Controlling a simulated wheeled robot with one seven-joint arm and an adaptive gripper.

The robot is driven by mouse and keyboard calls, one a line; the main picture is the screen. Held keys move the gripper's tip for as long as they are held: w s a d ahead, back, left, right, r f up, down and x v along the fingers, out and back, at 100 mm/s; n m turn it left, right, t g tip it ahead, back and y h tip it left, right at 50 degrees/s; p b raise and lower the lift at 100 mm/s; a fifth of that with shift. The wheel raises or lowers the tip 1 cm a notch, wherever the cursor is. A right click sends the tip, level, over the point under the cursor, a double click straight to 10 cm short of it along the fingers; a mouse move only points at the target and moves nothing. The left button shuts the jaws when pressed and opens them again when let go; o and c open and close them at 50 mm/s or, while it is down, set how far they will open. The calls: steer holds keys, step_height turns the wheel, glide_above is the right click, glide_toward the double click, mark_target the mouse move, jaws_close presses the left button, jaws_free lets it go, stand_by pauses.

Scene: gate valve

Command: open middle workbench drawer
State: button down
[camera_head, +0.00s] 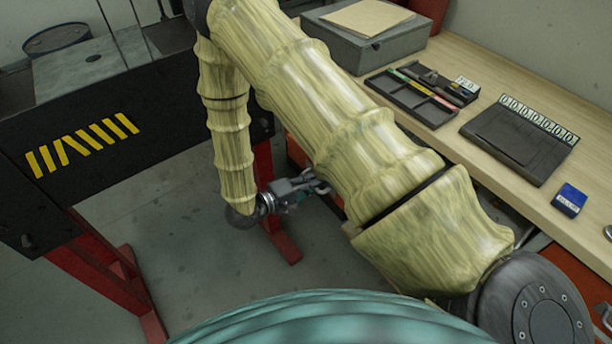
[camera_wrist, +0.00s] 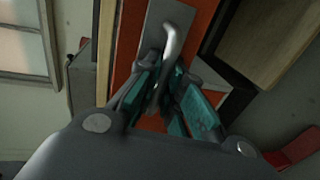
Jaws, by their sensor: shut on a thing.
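In the wrist view, a curved metal handle (camera_wrist: 172,45) stands on a grey plate on an orange drawer front (camera_wrist: 130,40). My gripper (camera_wrist: 164,90) is shut on this handle, with its teal finger pads on either side of it. In the head view, my gripper (camera_head: 318,184) is beside the front of the workbench (camera_head: 480,165), below the top. The orange front shows there only as a sliver beside my arm (camera_head: 300,155). My arm hides most of the bench front. I cannot tell which drawer this is or how far it is out.
On the bench top are a grey box (camera_head: 370,45), a divided black tray (camera_head: 415,95), a black case (camera_head: 520,138) and a small blue box (camera_head: 569,199). A dark panel with yellow stripes (camera_head: 85,145) on red legs stands left. Grey floor lies between.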

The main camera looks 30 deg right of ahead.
steer(key=shift+s+a, duration=0.1)
steer(key=shift+a, duration=0.1)
steer(key=c, duration=1.8)
jaws_free()
steer(key=v, duration=1.2)
